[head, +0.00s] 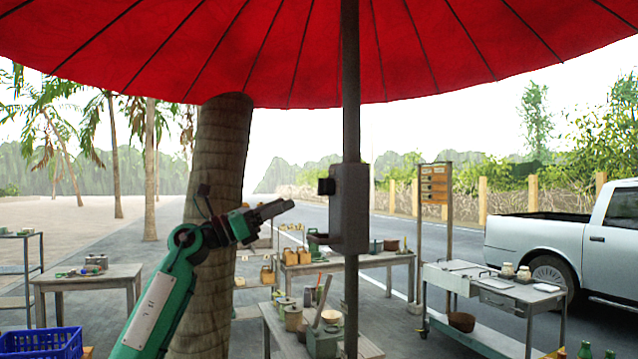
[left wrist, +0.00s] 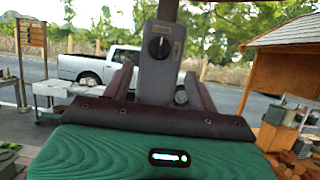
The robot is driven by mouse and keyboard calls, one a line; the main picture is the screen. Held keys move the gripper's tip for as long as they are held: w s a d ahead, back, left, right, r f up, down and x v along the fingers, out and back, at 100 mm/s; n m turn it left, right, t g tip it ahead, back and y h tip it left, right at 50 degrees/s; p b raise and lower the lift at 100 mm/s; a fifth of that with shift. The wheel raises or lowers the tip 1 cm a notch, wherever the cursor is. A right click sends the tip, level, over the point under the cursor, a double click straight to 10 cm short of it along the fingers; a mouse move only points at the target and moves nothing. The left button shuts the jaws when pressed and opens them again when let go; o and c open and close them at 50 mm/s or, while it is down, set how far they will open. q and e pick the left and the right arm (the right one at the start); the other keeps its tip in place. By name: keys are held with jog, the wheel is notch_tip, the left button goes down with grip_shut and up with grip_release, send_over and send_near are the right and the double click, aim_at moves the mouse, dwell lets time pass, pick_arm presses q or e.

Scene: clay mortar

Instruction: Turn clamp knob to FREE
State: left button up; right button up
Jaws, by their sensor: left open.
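The clamp is a grey box (head: 349,208) on the dark umbrella pole (head: 350,90). Its black knob (head: 326,186) sticks out to the left in the head view. In the left wrist view the round knob (left wrist: 159,48) faces me with a pale pointer mark; the small label by it is too small to read. My left gripper (head: 286,206) is open and empty, left of the clamp and a little lower than the knob. In the left wrist view its fingers stand either side of the clamp box, with the knob above and between them, apart from both. My right gripper is not in view.
A red umbrella (head: 290,50) spreads overhead. A thick palm trunk (head: 215,165) stands behind my left arm. Tables with pots are below and behind the pole, a metal cart (head: 490,290) is right, and a blue crate (head: 42,342) lower left. The air between gripper and knob is clear.

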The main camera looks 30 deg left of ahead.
aim_at(322, 187)
pick_arm(q)
jog(key=p+x, duration=0.4)
jog(key=x, duration=0.5)
jog(key=shift+w+d+r, duration=0.1)
jog(key=shift+w, duration=0.05)
jog(key=shift+w+d, duration=0.2)
jog(key=shift+w, duration=0.05)
jog(key=c, duration=1)
